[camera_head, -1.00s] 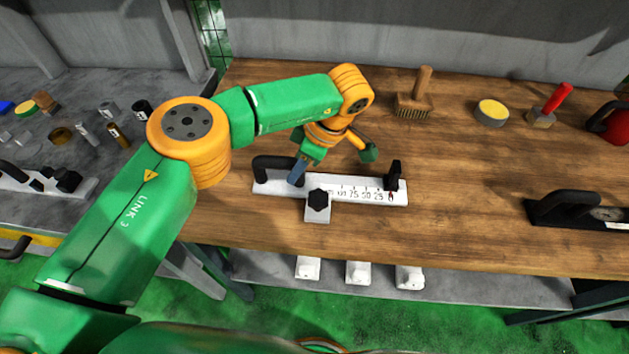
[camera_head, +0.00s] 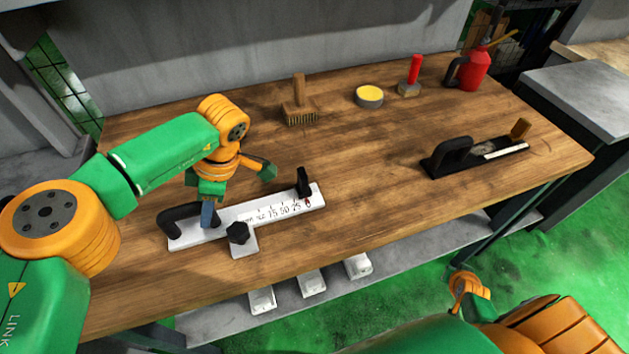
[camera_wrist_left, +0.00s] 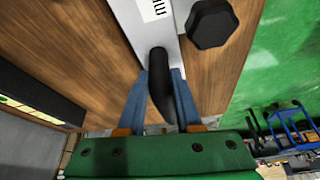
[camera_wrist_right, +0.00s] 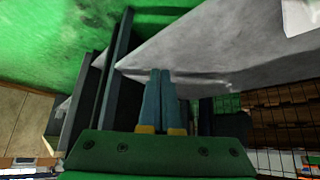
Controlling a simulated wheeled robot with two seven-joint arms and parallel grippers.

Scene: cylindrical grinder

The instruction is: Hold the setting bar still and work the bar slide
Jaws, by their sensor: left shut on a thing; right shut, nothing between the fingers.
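The white setting bar (camera_head: 270,208) lies on the wooden bench in the head view, with a number scale, a black handle (camera_head: 172,214) at its left end and a black upright stop (camera_head: 303,182) near its right end. The bar slide (camera_head: 245,246) is a white block with a black knob (camera_head: 238,231), at the high-number end of the scale. My left gripper (camera_head: 207,214) is shut on the handle; the left wrist view shows the handle (camera_wrist_left: 159,88) between its blue fingers. My right gripper (camera_wrist_right: 160,74) is shut and empty, away from the bar, below the bench level.
A brush (camera_head: 300,105), a yellow-topped tin (camera_head: 369,96), a red-handled brush (camera_head: 411,80) and a red can (camera_head: 471,70) stand along the back. A black-handled gauge (camera_head: 470,155) lies at the right. White blocks (camera_head: 312,284) sit on the lower shelf. The bench middle is clear.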

